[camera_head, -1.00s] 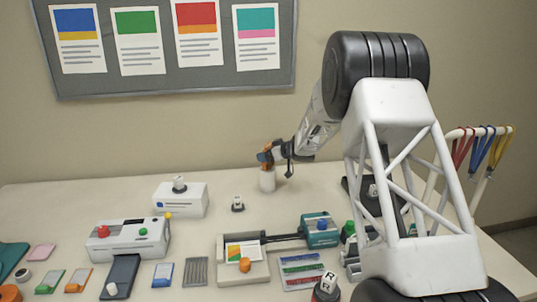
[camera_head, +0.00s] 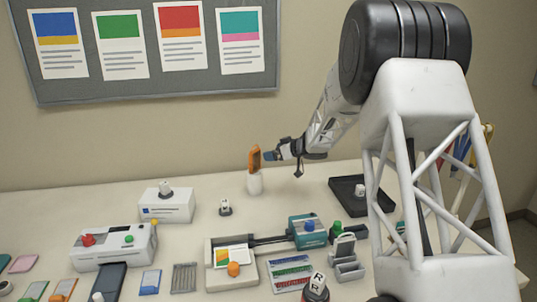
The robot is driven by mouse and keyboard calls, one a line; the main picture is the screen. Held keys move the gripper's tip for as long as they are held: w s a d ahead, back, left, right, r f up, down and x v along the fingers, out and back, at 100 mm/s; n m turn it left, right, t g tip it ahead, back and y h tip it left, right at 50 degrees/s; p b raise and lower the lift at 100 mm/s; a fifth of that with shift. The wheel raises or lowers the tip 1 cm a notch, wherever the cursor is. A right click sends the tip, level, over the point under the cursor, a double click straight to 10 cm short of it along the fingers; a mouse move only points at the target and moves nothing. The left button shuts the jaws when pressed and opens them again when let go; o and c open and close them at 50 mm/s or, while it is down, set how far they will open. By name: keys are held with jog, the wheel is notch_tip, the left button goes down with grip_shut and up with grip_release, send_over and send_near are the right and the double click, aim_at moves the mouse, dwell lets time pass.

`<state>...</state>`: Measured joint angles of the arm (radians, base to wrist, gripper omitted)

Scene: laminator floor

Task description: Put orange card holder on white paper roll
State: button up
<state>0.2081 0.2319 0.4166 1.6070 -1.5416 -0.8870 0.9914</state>
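The orange card holder (camera_head: 254,159) stands upright on top of the white paper roll (camera_head: 255,184), near the back of the table. Its lower edge appears to touch the roll's top. My gripper (camera_head: 270,156) is just to the right of the card holder, at about its height. A narrow gap seems to show between them. The fingers are small and seen from the side, so their opening is unclear.
A white box (camera_head: 166,206) stands left of the roll, with a small dark-based stamp (camera_head: 225,208) between. A black tray (camera_head: 347,194) lies to the right. A paper trimmer (camera_head: 231,266) and a white laminator (camera_head: 112,247) are in front. The table around the roll is clear.

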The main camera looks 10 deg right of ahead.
jog(key=shift+s+d+r, duration=0.1)
jog(key=shift+s+d, duration=0.2)
jog(key=shift+s, duration=0.05)
jog(key=shift+r, duration=0.15)
dwell(0.5)
jog(key=s+d+r+m+t+h, duration=0.1)
jog(key=s+r+m+h, duration=0.2)
jog(key=s+r+h, duration=0.5)
jog(key=s+d+r+m+t+h, duration=0.15)
jog(key=s+r+m, duration=0.25)
jog(key=s+r, duration=0.55)
jog(key=s+a+f+g, duration=0.2)
jog(key=s+f+g, duration=0.1)
jog(key=s, duration=1.2)
jog(key=s+a+f+m+g, duration=0.1)
jog(key=s+a+f+g, duration=0.2)
jog(key=s, duration=1.2)
jog(key=s+a+f+m+g, duration=0.1)
jog(key=s+a+f+g, duration=0.2)
jog(key=s, duration=1.2)
jog(key=shift+s+a+f, duration=0.2)
jog(key=shift+s+f, duration=0.1)
jog(key=shift+f, duration=0.65)
jog(key=shift+g, duration=0.25)
